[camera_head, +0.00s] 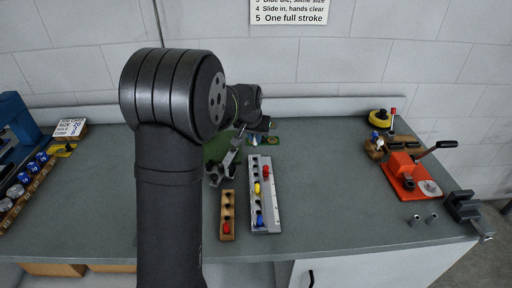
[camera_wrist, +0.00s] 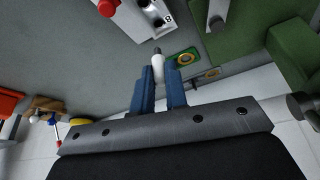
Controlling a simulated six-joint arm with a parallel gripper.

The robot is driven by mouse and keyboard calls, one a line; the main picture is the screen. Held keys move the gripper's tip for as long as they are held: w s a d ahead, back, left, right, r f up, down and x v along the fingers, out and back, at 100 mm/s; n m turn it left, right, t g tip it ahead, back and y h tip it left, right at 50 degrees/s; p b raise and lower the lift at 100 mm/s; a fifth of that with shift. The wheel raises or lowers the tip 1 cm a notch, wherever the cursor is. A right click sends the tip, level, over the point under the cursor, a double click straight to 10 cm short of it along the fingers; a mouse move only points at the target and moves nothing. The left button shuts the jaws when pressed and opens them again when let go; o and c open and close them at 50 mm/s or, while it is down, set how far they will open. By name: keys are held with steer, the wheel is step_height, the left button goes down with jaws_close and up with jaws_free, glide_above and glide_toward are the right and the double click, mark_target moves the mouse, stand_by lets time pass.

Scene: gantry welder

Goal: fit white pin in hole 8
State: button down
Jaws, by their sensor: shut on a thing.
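My gripper (camera_wrist: 159,84) is shut on the white pin (camera_wrist: 158,68), which stands out between the two blue fingers with a grey tip towards the plate. The light grey hole plate (camera_wrist: 142,14) is at the top of the wrist view, with the figure 8 beside a dark hole at its near end. The pin's tip is apart from that hole in the picture; its height above the bench is unclear. In the head view the hole plate (camera_head: 271,217) lies lengthwise, holding a red pin (camera_head: 266,171), a yellow pin (camera_head: 257,188) and a blue pin (camera_head: 260,220).
A wooden block (camera_head: 228,200) with a red pin stands left of the plate. A grey clamp-like fixture (camera_head: 219,170) is close by on its left. A red lever press (camera_head: 404,175) and a vise (camera_head: 464,207) are at the right. The bench between plate and press is clear.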

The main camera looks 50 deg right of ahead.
mark_target(254, 144)
steer(key=shift+a+x, duration=0.2)
steer(key=shift+x, duration=1.3)
steer(key=shift+a+x, duration=0.25)
steer(key=shift+x, duration=1.25)
steer(key=shift+f, duration=1.25)
steer(key=c, duration=1.4)
jaws_free()
steer(key=shift+o, duration=0.2)
steer(key=v, duration=1.7)
steer(key=shift+s, duration=0.15)
